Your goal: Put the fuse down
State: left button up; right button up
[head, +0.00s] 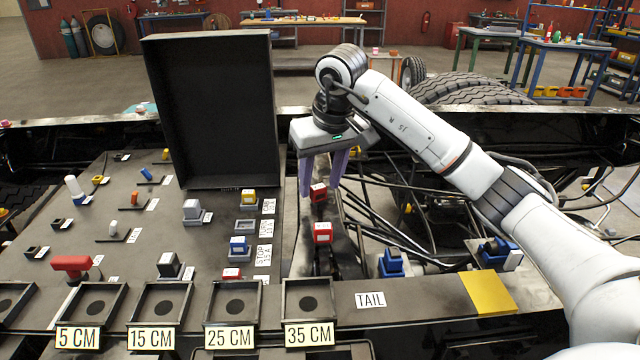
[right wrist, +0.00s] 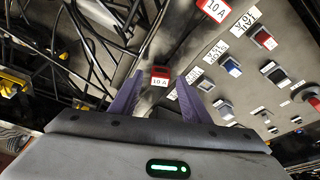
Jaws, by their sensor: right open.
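A red fuse (head: 318,193) with a white label stands on the narrow grey rail right of the panel. My right gripper (head: 322,182) has its purple fingers spread and pointing down around or just above this fuse; contact cannot be told. In the right wrist view, a red fuse (right wrist: 160,72) marked 10 A shows between the tips of my open right gripper (right wrist: 158,84). A second red fuse (head: 323,232) stands nearer on the same rail and also shows at the top of the right wrist view (right wrist: 213,8). My left gripper is not in view.
The panel (head: 130,228) on the left carries several switches, fuses and labels, with an upright black lid (head: 222,110) behind. Square trays (head: 308,300) line the front above length labels. A yellow square (head: 488,292) lies right of the TAIL label (head: 370,300). Black hoses (head: 400,215) fill the right.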

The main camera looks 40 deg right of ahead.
jog(key=v, duration=1.1)
jog(key=shift+p, duration=0.3)
jog(key=shift+f, duration=0.1)
